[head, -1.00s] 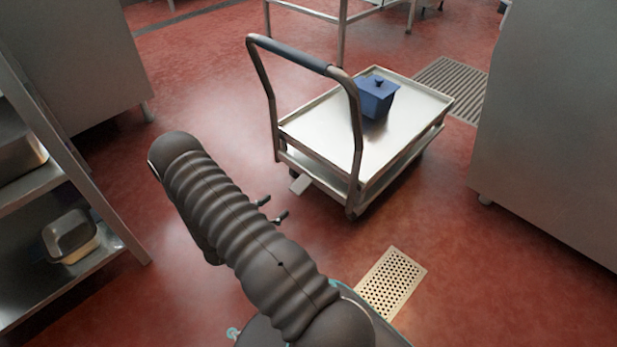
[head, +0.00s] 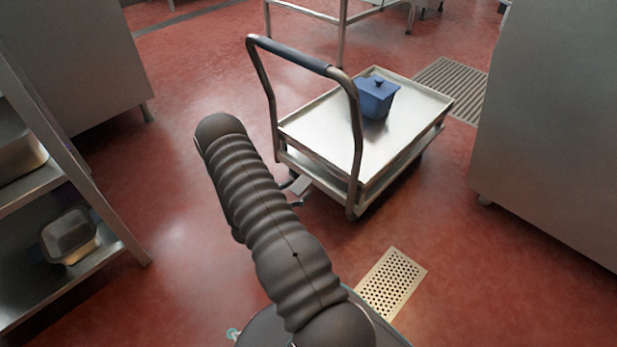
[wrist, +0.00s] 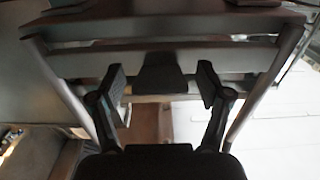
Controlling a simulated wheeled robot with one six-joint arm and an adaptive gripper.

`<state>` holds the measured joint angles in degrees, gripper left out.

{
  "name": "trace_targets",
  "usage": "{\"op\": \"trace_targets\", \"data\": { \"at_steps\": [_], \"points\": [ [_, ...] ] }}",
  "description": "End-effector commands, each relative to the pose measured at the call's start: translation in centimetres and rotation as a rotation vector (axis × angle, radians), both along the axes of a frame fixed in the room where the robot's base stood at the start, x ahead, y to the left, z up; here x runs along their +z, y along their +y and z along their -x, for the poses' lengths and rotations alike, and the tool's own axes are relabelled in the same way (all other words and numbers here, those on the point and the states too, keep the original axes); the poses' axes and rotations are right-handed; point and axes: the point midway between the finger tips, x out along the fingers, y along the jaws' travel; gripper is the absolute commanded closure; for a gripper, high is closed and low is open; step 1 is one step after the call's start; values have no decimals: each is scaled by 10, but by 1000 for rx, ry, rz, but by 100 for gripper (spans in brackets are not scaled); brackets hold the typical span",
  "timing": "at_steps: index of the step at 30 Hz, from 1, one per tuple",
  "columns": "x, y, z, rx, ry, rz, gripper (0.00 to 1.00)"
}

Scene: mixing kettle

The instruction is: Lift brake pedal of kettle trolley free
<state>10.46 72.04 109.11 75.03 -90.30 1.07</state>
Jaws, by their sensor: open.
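The kettle trolley (head: 330,137) is a steel two-deck cart with a bent push handle, standing mid-floor in the head view. In the wrist view the pedal (wrist: 162,75) shows as a dark tab in the gap between my fingers, with room on both sides. My gripper (wrist: 161,84) is open, with nothing held. In the head view my gripper (head: 295,192) is at the pedal, its fingers partly hidden by my arm. How deep the pedal sits between the fingers is unclear.
A blue lidded pot (head: 376,97) stands on the trolley's top deck. A steel shelf rack (head: 75,190) is at left and a steel cabinet (head: 550,130) at right. A perforated floor drain (head: 392,283) lies in front. Red floor around the trolley is open.

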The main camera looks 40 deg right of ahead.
Motion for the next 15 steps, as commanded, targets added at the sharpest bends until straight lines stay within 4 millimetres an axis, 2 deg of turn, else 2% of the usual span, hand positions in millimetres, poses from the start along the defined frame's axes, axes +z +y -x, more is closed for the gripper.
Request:
{"op": "trace_targets", "data": {
  "at_steps": [15],
  "points": [
    [0,-11,-1,0,-1,0,23]
  ]
}}
